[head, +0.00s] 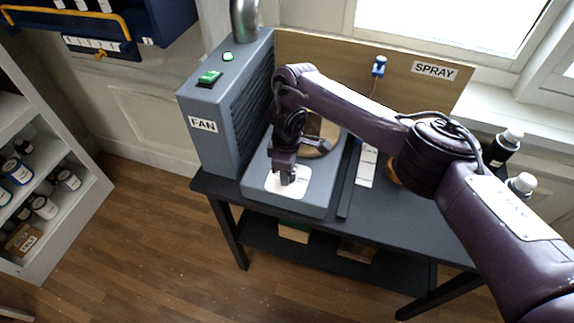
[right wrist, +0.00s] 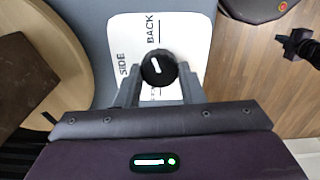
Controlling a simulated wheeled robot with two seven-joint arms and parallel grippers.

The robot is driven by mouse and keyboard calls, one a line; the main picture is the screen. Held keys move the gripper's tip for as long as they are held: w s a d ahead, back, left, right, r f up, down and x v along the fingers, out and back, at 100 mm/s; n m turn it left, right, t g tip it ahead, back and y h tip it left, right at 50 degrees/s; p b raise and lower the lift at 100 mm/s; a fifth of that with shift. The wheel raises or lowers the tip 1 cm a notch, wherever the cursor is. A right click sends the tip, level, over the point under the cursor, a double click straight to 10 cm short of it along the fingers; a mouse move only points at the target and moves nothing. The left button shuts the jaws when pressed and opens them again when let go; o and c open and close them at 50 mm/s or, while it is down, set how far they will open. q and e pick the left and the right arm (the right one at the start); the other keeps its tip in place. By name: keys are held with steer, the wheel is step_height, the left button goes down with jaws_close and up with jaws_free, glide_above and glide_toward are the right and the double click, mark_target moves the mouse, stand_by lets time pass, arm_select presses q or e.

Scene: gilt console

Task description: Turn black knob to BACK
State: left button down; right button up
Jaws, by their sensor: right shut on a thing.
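The black knob (right wrist: 158,68) sits on a white label plate (right wrist: 187,30) in the right wrist view. The plate carries the words BACK, above the knob, and SIDE, to its left, each with a line. The knob's white mark runs nearly up the picture, tilted a little to the left at its top, roughly toward the BACK line. My right gripper (right wrist: 160,88) is shut on the knob, one finger on each side. In the head view my right gripper (head: 288,178) reaches down over the white plate (head: 293,190) and hides the knob. My left gripper is not seen.
The plate is on a grey unit (head: 316,203) with a round wooden disc (head: 328,133) behind. A grey FAN box (head: 218,140) with a green switch (head: 209,78) stands close on the left. A SPRAY board (head: 434,70) is behind; bottles (head: 503,148) stand at right.

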steer(key=shift+w+r+m+p, duration=0.15)
steer(key=shift+m+p, duration=0.45)
steer(key=shift+m, duration=0.35)
steer(key=shift+w+r+m+p, duration=0.1)
steer(key=shift+m+p, duration=0.45)
steer(key=shift+m, duration=0.4)
steer(key=o, duration=0.8)
steer(key=shift+o, duration=1)
steer(key=shift+s+f, duration=0.15)
step_height(320, 180, up, 8)
steer(key=p, duration=0.3)
steer(key=shift+p, duration=0.3)
steer(key=shift+f, duration=0.1)
